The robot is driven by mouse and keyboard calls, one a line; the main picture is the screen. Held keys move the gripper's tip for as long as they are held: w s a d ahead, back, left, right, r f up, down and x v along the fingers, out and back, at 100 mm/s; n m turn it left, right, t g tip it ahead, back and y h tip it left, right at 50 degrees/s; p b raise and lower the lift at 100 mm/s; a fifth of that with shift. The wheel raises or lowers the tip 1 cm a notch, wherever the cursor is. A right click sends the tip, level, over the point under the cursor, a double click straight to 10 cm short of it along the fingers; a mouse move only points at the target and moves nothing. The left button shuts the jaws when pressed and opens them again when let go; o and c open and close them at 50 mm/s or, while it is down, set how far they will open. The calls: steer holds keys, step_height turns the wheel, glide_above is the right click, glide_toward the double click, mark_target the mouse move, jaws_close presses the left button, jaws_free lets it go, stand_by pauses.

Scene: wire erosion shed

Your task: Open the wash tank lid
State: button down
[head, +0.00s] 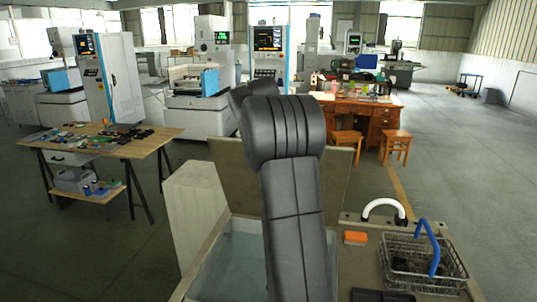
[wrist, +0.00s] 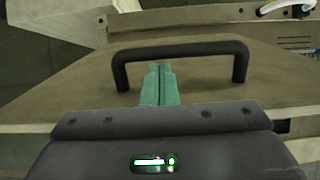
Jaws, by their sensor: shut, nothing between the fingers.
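The wash tank lid (head: 230,170) is a flat beige panel that stands raised at the back of the wash tank (head: 205,262) in the head view. The tank's pale bluish inside shows to the left of my arm. In the wrist view the lid (wrist: 200,95) carries a black bar handle (wrist: 180,50). My gripper (wrist: 159,66) has green fingers, closed together and empty. Their tips are close to the handle's bar, between its two legs; I cannot tell whether they touch it. My arm hides the lid's middle and my gripper in the head view.
Right of the tank, the bench top holds an orange block (head: 355,238), a white curved pipe (head: 384,204) and a wire basket (head: 425,265) with a blue handle. A pale block (head: 195,215) stands left of the tank. A wooden table (head: 150,145) with small parts is farther left.

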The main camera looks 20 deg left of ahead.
steer(key=w+r, duration=0.1)
steer(key=w, duration=0.8)
steer(key=shift+w+a+r, duration=0.2)
steer(key=shift+w+a, duration=0.05)
steer(key=shift+a, duration=0.15)
steer(key=shift+s, duration=0.15)
steer(key=v, duration=1.4)
steer(key=shift+r, duration=0.25)
steer(key=x, duration=1.4)
steer(key=shift+w, duration=0.2)
